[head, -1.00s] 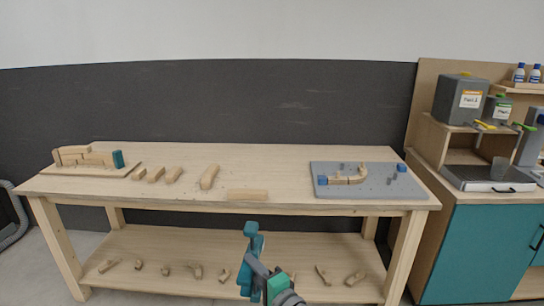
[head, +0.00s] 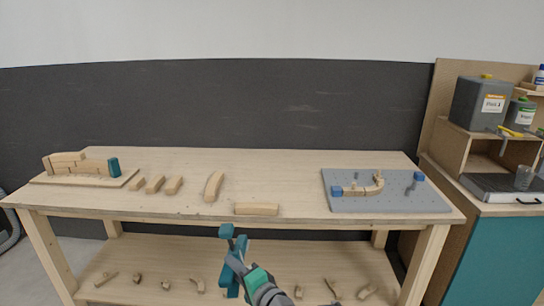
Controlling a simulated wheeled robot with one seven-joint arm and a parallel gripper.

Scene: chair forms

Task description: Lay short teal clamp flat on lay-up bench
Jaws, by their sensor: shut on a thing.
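A teal clamp (head: 227,232) is held by my gripper (head: 243,268) in front of the bench, low in the head view. It sits below the front edge of the bench top as seen here and appears apart from it. My gripper is shut on the clamp; the fingertips are partly hidden by it and by my wrist. The lay-up bench (head: 290,170) is a long pale wooden table with a lower shelf. Another teal piece (head: 114,167) stands upright at the right end of a wooden assembly on the left of the bench.
A grey pegboard (head: 400,204) with blue blocks and a curved wooden piece lies at the bench's right. Several wooden blocks (head: 174,185) and a plank (head: 257,209) lie left and centre. Bare top shows between plank and pegboard. A teal cabinet (head: 500,260) stands at right.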

